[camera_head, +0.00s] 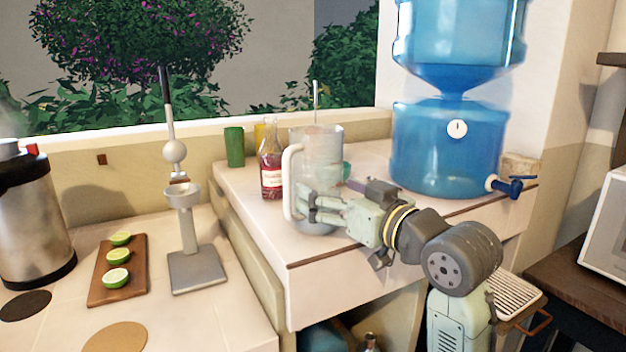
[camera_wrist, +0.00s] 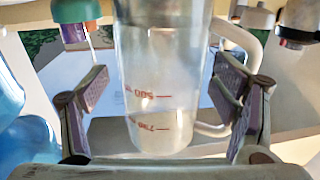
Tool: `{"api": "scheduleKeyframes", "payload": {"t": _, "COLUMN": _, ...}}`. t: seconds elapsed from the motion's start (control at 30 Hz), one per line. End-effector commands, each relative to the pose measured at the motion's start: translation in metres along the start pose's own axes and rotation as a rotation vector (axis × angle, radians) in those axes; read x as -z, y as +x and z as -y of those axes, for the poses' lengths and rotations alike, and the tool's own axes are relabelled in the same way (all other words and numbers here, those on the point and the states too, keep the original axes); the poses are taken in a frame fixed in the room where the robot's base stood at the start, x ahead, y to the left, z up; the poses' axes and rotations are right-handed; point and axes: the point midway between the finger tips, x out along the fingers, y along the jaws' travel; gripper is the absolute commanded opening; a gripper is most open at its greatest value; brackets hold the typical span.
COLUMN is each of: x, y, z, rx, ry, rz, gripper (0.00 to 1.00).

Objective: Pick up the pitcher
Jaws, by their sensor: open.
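The pitcher (camera_head: 322,158) is a clear container with a pale handle, standing upright near the front edge of the raised white counter. In the head view its handle is on the left side. In the wrist view the pitcher (camera_wrist: 160,75) shows red volume marks, and its handle is on the right. My gripper (camera_head: 312,205) is at the pitcher's lower part in the head view. In the wrist view the open fingers of my gripper (camera_wrist: 165,105) stand on either side of the pitcher, with a visible gap on the left. The right finger is near the handle.
A bottle of red liquid (camera_head: 271,172) stands just left of the pitcher, with a green cup (camera_head: 234,147) behind. A large blue water dispenser (camera_head: 447,145) stands to the right. A citrus press (camera_head: 190,240) and lime halves on a board (camera_head: 134,284) are on the lower counter.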

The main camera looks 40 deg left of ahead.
Motion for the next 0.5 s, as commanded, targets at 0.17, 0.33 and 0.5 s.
{"api": "scheduleKeyframes", "payload": {"t": 0.17, "x": 0.003, "y": 0.028, "z": 0.002, "rx": 0.003, "ry": 0.002, "rz": 0.001, "gripper": 0.80}}
{"api": "scheduleKeyframes", "payload": {"t": 0.33, "x": 0.001, "y": 0.038, "z": 0.001, "rx": -0.001, "ry": -0.001, "rz": -0.001, "gripper": 0.80}}
{"api": "scheduleKeyframes", "payload": {"t": 0.5, "x": 0.001, "y": 0.038, "z": 0.001, "rx": -0.001, "ry": -0.002, "rz": -0.001, "gripper": 0.80}}
